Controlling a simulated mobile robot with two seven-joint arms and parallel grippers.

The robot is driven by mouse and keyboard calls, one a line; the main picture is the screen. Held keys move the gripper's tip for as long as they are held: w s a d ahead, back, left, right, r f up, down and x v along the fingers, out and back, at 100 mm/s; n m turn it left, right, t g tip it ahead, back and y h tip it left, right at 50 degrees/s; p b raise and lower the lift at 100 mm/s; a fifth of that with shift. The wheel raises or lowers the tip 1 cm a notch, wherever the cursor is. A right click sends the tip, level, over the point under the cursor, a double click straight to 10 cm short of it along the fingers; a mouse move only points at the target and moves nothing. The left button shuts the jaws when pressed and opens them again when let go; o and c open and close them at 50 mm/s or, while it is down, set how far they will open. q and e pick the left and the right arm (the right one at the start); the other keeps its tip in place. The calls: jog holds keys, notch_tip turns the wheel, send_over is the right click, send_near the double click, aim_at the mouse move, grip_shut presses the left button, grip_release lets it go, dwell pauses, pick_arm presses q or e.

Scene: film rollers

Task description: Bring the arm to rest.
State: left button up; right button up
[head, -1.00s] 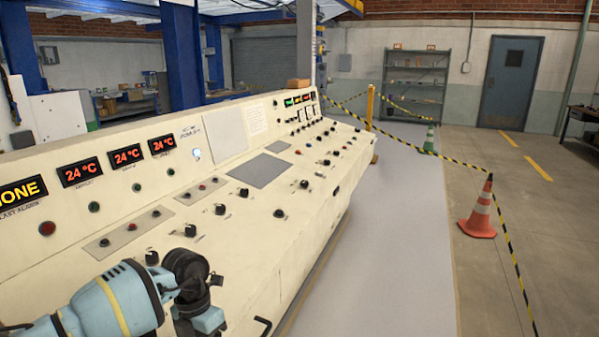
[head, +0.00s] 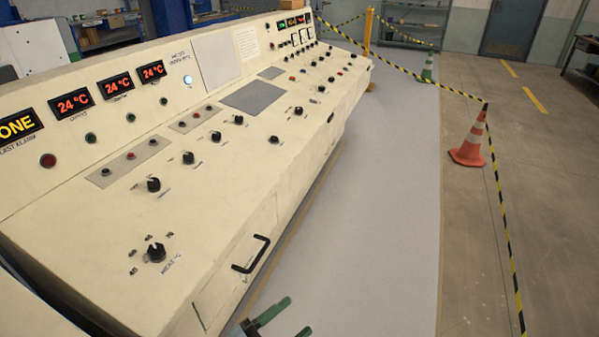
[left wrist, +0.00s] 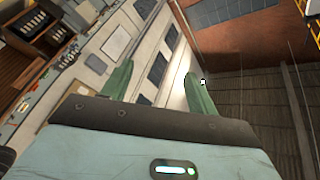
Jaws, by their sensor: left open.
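My left gripper (head: 284,318) shows at the bottom edge of the head view, just in front of the control desk's lower front. The gripper is open and empty. My right gripper is in neither view.
The cream control desk (head: 225,205) with knobs and red displays fills the left. A black handle (head: 251,254) juts from its front. The grey floor strip (head: 385,200) is clear. An orange cone (head: 468,150) and striped tape (head: 503,215) stand to the right.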

pick_arm(q)
jog(key=s+a+f+n+g+y, duration=0.3)
jog(key=s+a+f+n+y, duration=1)
jog(key=s+a+f+n, duration=0.4)
jog(key=s+a, duration=0.1)
jog(key=s, duration=0.3)
jog(key=shift+s+f+n+g+y+p, duration=0.15)
jog(key=shift+s+n+g+y+p, duration=0.15)
jog(key=shift+g+p, duration=0.1)
jog(key=shift+a+f, duration=0.1)
dwell(1.4)
